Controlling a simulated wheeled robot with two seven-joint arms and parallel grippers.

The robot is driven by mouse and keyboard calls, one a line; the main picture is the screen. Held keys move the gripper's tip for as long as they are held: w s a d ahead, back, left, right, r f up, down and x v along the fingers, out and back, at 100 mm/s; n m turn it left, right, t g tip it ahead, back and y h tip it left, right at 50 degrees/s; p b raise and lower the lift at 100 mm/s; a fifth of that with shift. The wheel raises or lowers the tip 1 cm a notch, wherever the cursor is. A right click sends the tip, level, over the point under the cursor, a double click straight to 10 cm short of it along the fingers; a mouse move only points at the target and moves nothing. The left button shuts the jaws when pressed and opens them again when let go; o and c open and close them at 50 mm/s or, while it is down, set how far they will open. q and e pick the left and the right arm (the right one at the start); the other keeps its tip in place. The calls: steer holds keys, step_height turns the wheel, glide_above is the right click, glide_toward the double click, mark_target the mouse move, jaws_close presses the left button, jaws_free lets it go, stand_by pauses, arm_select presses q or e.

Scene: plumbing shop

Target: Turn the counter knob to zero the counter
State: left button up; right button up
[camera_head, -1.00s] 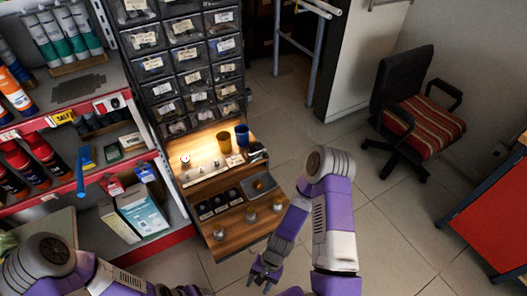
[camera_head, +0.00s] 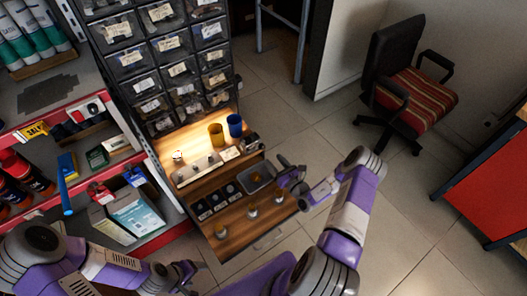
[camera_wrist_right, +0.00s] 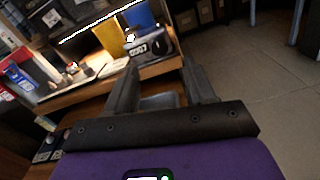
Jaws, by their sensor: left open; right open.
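The counter (camera_head: 251,143) is a small dark box on the upper step of the lit wooden bench, near its right end. In the right wrist view the counter (camera_wrist_right: 152,46) shows a row of pale digits, too blurred to read surely. I cannot make out its knob clearly. My right gripper (camera_head: 284,165) is open and empty, near the bench's right edge and apart from the counter. In the right wrist view its fingers (camera_wrist_right: 160,72) spread below the counter. My left gripper (camera_head: 188,275) is open and empty, low in front of the bench.
A grey tray (camera_head: 257,179) and several small jars sit on the lower step. Drawers (camera_head: 172,70) rise behind, and shelves stand left.

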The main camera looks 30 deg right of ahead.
mark_target(263, 148)
steer(key=w, duration=0.2)
steer(key=w+b, duration=0.1)
steer(key=w, duration=0.4)
steer(key=shift+w+a+b, duration=0.3)
steer(key=shift+a, duration=0.05)
steer(key=shift+c, duration=0.3)
jaws_close()
